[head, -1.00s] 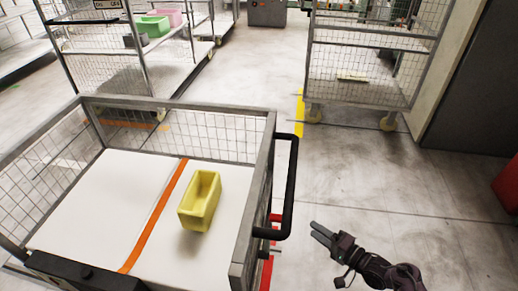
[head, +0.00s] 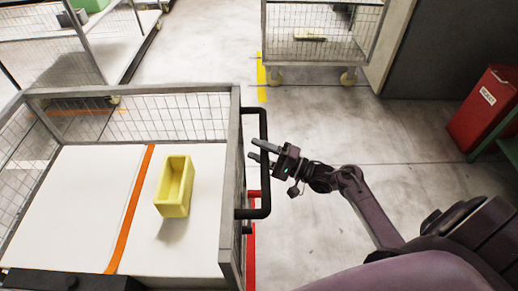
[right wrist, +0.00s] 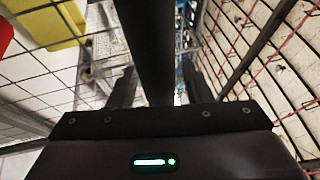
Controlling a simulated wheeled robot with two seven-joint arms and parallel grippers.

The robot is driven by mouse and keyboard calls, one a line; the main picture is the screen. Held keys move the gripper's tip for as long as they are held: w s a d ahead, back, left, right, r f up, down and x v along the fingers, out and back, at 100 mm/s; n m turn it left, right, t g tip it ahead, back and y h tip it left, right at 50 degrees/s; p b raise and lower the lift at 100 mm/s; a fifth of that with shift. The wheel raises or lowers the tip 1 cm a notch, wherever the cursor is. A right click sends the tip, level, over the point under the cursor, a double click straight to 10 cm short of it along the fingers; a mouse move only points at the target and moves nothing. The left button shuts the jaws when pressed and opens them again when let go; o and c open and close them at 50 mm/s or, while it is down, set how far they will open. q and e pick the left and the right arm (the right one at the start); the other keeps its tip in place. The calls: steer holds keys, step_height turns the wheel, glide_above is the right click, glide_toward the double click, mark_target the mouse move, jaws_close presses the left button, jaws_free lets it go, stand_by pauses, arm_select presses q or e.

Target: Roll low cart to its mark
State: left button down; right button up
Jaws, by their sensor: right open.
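The low cart (head: 234,95) has grey mesh sides and a white floor with an orange stripe across it. A black handle (head: 264,130) stands out from its right side. My right gripper (head: 254,151) is open at this handle; in the right wrist view the dark handle bar (right wrist: 148,45) runs between its two fingers (right wrist: 160,92). I cannot tell whether they touch it. A red floor marking (head: 251,270) shows beside the cart's right side, partly hidden by it. My left gripper is out of view.
A yellow bin (head: 174,188) sits in the cart. A tall mesh cart (head: 320,60) stands behind on yellow casters, near a yellow floor strip (head: 262,85). Another rack (head: 110,50) stands at back left. A red box (head: 482,108) is at right. Floor between is clear.

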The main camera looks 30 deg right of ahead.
jaws_close()
stand_by(0.3)
steer(key=shift+a, duration=0.1)
